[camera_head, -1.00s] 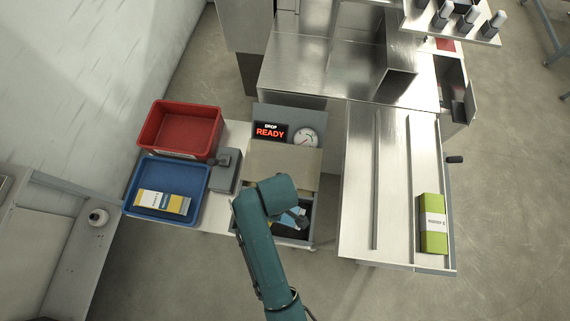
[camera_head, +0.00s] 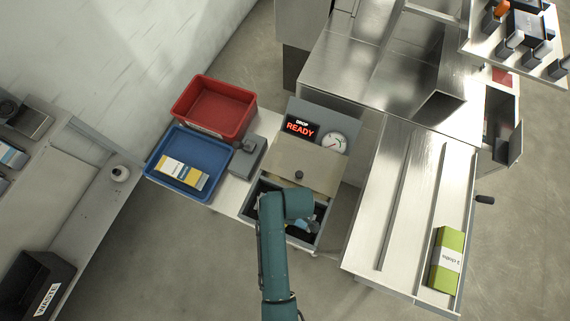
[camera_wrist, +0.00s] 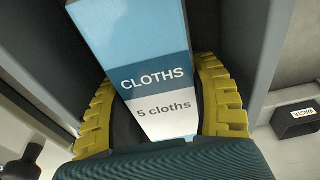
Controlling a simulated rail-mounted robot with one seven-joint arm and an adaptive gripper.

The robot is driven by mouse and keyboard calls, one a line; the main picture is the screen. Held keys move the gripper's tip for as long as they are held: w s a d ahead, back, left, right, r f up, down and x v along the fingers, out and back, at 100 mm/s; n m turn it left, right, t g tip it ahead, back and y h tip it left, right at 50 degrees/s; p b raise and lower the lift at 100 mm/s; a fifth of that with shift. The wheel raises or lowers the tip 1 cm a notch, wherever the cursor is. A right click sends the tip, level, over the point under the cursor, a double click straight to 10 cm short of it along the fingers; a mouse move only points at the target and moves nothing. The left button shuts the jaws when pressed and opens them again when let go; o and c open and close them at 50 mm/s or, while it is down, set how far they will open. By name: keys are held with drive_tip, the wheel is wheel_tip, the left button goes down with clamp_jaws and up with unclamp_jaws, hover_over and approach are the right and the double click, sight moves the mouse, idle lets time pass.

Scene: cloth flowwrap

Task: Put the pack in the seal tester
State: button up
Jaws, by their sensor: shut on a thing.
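The pack (camera_wrist: 160,105), blue and white and marked "CLOTHS 5 cloths", is between the yellow fingers of my gripper (camera_wrist: 158,92) in the wrist view. My gripper is shut on it. The seal tester (camera_head: 327,118) is a grey box with a lit "DROP READY" display (camera_head: 301,128) and a round gauge (camera_head: 334,142). A tan lid (camera_head: 290,166) with a dark knob lies in front of them. My gripper is at the tester's open dark chamber (camera_head: 266,231). Grey walls flank the pack in the wrist view. My arm hides most of the pack and chamber in the head view.
A red tray (camera_head: 195,92) and a blue tray (camera_head: 158,175) holding a yellow-and-white pack (camera_head: 185,177) stand at the left. A green pack (camera_head: 443,272) lies on the steel table (camera_head: 412,215) at right. A black waste bin (camera_head: 24,290) is at lower left.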

drive_tip(key=o, duration=0.9)
drive_tip(key=shift+f, duration=0.1)
drive_tip(key=r, duration=0.4)
drive_tip(key=d+r+p, duration=0.1)
drive_tip(key=r, duration=0.3)
drive_tip(key=r+p, duration=0.1)
drive_tip(key=r, duration=0.3)
drive_tip(key=shift+s+d+r, duration=0.1)
drive_tip(key=shift+s+d, duration=0.25)
drive_tip(key=shift+s, duration=0.05)
drive_tip(key=w+d+r+m+t, duration=0.1)
drive_tip(key=w+r+m+t, duration=0.45)
drive_tip(key=r, duration=0.85)
drive_tip(key=w+d+r+m+t, duration=0.2)
drive_tip(key=w+r+t, duration=0.55)
drive_tip(key=r, duration=0.65)
drive_tip(key=s+r+m+t, duration=0.2)
drive_tip(key=r, duration=0.6)
drive_tip(key=s+d+r+m+t+h, duration=0.1)
drive_tip(key=s+r+m+t, duration=0.1)
drive_tip(key=r, duration=0.7)
drive_tip(key=s+d+r+m+t+h, duration=0.1)
drive_tip(key=r+t, duration=0.3)
drive_tip(key=r, duration=0.4)
drive_tip(key=shift+s+r+m, duration=0.25)
drive_tip(key=shift+s+m, duration=0.3)
drive_tip(key=shift+s, duration=0.1)
